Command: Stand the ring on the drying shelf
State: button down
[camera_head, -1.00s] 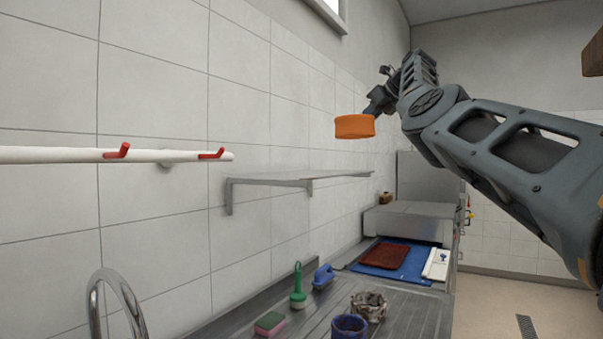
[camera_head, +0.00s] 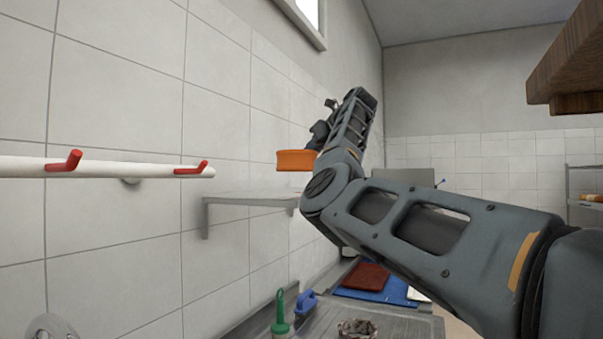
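The orange ring (camera_head: 296,160) hangs at the end of my arm, its open side not visible from here. My gripper (camera_head: 312,146) is at the ring's upper right edge and looks shut on it; the fingertips are small and partly hidden. The drying shelf (camera_head: 250,198) is a thin grey metal shelf on brackets, fixed to the tiled wall. In the picture the ring is just above the shelf's right part, with a gap between them. My arm hides the shelf's right end.
A white rail (camera_head: 110,168) with red hooks juts along the wall at left. Below are a green-handled brush (camera_head: 280,315), a blue-handled tool (camera_head: 307,302), a crumpled item (camera_head: 358,328), a blue mat (camera_head: 385,292) and a dark red cloth (camera_head: 366,276). A wooden piece (camera_head: 570,65) overhangs at upper right.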

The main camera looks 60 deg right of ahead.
aim_at(315, 158)
jog(key=shift+w+a+f+p, duration=0.15)
jog(key=shift+w+a+f, duration=0.25)
jog(key=shift+f, duration=0.6)
jog(key=shift+w+a+f+p, duration=0.25)
jog(key=shift+a+f, duration=0.3)
jog(key=shift+f, duration=0.4)
jog(key=shift+w+a+f+p, duration=0.1)
jog(key=shift+w+a+f, duration=0.3)
jog(key=shift+f, duration=0.6)
jog(key=shift+s, duration=0.1)
jog(key=c, duration=1.1)
grip_release()
jog(key=shift+c, duration=0.2)
jog(key=b+v, duration=0.3)
jog(key=v, duration=0.9)
